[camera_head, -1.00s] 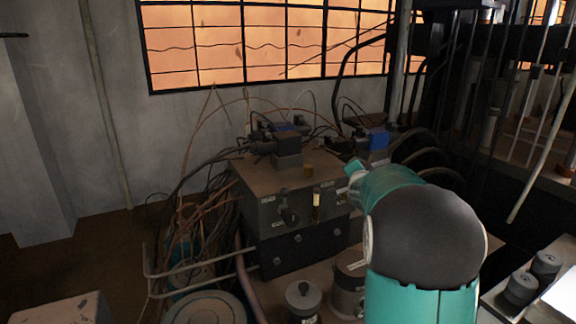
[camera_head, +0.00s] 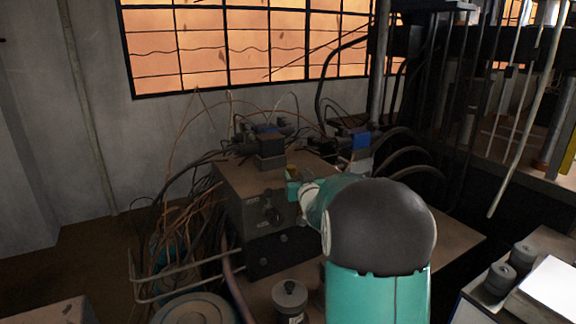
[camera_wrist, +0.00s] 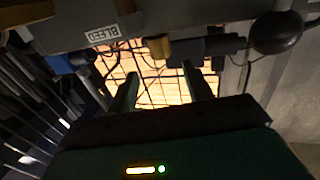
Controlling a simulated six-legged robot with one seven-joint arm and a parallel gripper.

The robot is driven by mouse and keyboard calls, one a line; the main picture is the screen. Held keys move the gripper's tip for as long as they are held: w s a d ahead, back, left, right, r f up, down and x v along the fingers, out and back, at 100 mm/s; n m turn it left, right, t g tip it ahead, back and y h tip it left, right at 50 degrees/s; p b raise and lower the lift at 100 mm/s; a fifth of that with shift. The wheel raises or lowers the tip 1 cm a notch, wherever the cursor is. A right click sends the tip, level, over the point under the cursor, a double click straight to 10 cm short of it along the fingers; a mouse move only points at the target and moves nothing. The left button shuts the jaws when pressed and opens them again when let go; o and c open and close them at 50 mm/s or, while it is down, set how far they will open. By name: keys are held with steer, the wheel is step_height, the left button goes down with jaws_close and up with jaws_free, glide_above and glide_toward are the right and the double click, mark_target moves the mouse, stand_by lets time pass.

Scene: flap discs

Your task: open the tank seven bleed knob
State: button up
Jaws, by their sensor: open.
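My gripper (camera_head: 293,190) is at the block's upper right front edge, partly hidden by my arm. In the wrist view my gripper (camera_wrist: 160,76) shows two green fingers, apart and with nothing between them. An upside-down BLEED label (camera_wrist: 102,33) is on the grey block's face there. A small brass-coloured part (camera_wrist: 158,47) shows just beyond the fingertips; I cannot tell whether it is the bleed knob or whether the fingers touch it.
Blue-and-black valve bodies (camera_head: 268,145) with cables sit on top of the block. A bent pipe rail (camera_head: 180,275) and hoses lie to its left. A grey canister (camera_head: 290,297) stands in front. Black hoses and rods fill the right. Bare floor lies at far left.

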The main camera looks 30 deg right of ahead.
mark_target(291, 170)
steer(key=x, duration=0.9)
steer(key=shift+w+a+f, duration=0.1)
steer(key=shift+w, duration=0.05)
steer(key=c, duration=1)
